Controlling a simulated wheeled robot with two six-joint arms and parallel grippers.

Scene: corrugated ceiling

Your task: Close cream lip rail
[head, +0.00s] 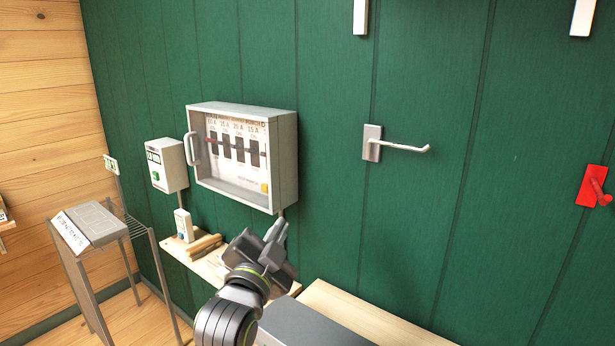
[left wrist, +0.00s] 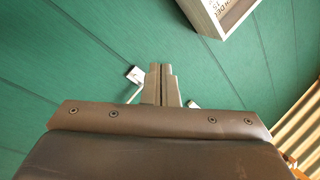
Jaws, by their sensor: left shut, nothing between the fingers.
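A cream-grey breaker box (head: 287,165) hangs on the green wall, with several dark switches behind its raised rim. A pale bar handle (head: 190,148) stands at its left edge. I cannot tell which part is the lip rail, or whether the front has a clear cover. My left gripper (head: 276,232) is shut and empty, below and in front of the box's lower right corner, apart from it. In the left wrist view its fingers (left wrist: 160,84) lie together, and part of the box (left wrist: 232,14) shows at the top. My right gripper is not in view.
A white wall hook (head: 372,143) sticks out right of the box, and a red hook (head: 592,186) farther right. A small grey box (head: 167,164) hangs to the left. A wooden shelf (head: 208,268) with small items lies below. A wire rack (head: 127,222) stands at left.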

